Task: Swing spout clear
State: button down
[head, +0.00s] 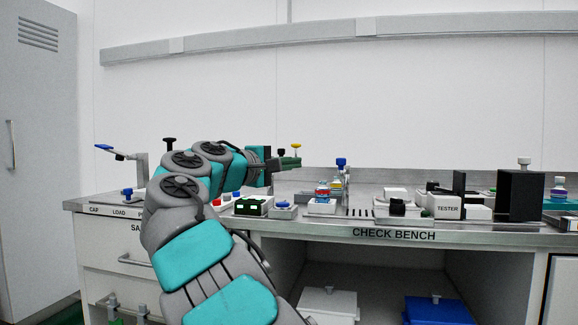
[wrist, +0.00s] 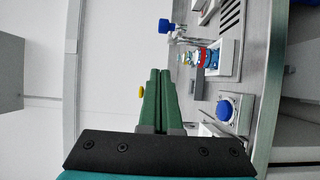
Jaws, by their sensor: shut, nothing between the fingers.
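My gripper (head: 298,162) has green fingers and is shut and empty, held above the check bench and pointing right in the head view. Its closed fingers also show in the wrist view (wrist: 159,72). A yellow knob (head: 296,146) shows just above the fingertips in the head view; in the wrist view it peeks out beside the left finger. I cannot tell whether they touch. What is below the knob is hidden by the fingers. A grey post with a raised, blue-ended arm (head: 104,147) stands at the bench's left. I cannot tell for sure which part is the spout.
A blue-topped post (head: 341,163) stands right of my gripper, near small red and blue bottles (head: 322,190). A blue button (head: 283,204) is at the front edge. A white tester box (head: 447,207) and black box (head: 520,195) stand at right.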

jog(key=w+d+b, duration=0.1)
jog(key=w+d, duration=0.3)
jog(key=d, duration=0.4)
jog(key=shift+d, duration=0.3)
jog(key=shift+d, duration=0.1)
jog(key=shift+s+d+n+t+y, duration=0.1)
jog(key=shift+n+t+y, duration=0.2)
jog(key=shift+t, duration=0.1)
